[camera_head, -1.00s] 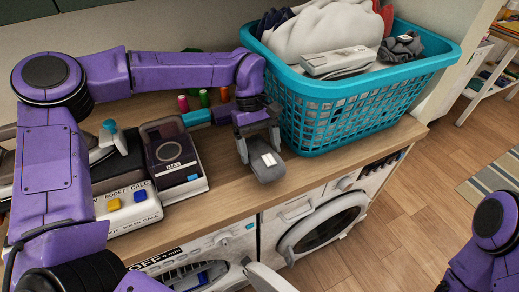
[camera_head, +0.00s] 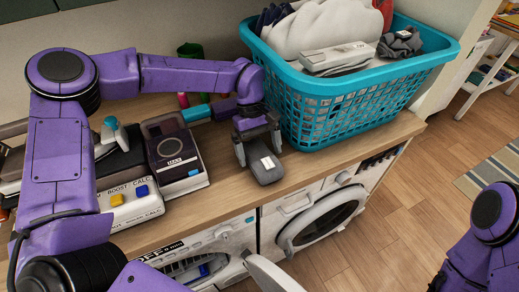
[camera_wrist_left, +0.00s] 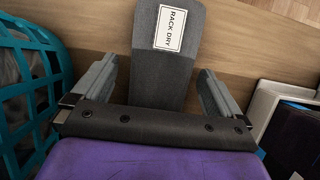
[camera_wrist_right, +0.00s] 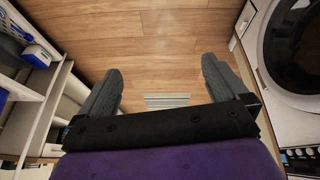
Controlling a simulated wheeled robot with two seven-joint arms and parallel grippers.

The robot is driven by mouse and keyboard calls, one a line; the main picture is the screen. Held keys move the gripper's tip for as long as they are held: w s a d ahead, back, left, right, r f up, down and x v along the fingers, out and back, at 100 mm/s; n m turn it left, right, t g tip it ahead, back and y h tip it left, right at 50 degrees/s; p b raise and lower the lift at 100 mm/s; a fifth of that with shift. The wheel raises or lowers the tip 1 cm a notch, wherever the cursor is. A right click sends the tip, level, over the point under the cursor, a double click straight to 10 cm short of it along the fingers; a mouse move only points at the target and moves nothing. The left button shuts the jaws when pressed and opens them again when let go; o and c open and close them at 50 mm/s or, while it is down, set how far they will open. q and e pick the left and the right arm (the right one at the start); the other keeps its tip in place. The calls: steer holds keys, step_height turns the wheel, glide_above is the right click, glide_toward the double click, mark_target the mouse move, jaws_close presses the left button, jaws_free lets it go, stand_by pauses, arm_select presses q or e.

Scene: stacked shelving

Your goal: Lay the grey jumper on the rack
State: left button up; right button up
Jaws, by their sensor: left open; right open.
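The grey jumper (camera_head: 268,173) is a folded dark grey piece on the wooden counter, in front of the teal basket. Its white label reads RACK DRY in the left wrist view (camera_wrist_left: 168,60). My left gripper (camera_head: 257,148) is open above the jumper's back end. In the left wrist view its fingers (camera_wrist_left: 157,82) stand on either side of the jumper, apart from it. My right gripper (camera_wrist_right: 157,85) is open and empty over the wooden floor; in the head view only part of the right arm shows. I cannot make out a drying rack for certain.
The teal basket (camera_head: 350,112) with laundry stands right of the left gripper. Boxed devices (camera_head: 172,155) and a control panel (camera_head: 130,203) are on the left. Below are front-loading machines, one with its round door (camera_head: 325,218). White shelving (camera_head: 490,72) stands at far right.

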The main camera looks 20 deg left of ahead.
mark_target(255, 142)
arm_select(q)
steer(key=p+v, duration=0.7)
steer(key=shift+r, duration=0.35)
steer(key=shift+f, duration=0.15)
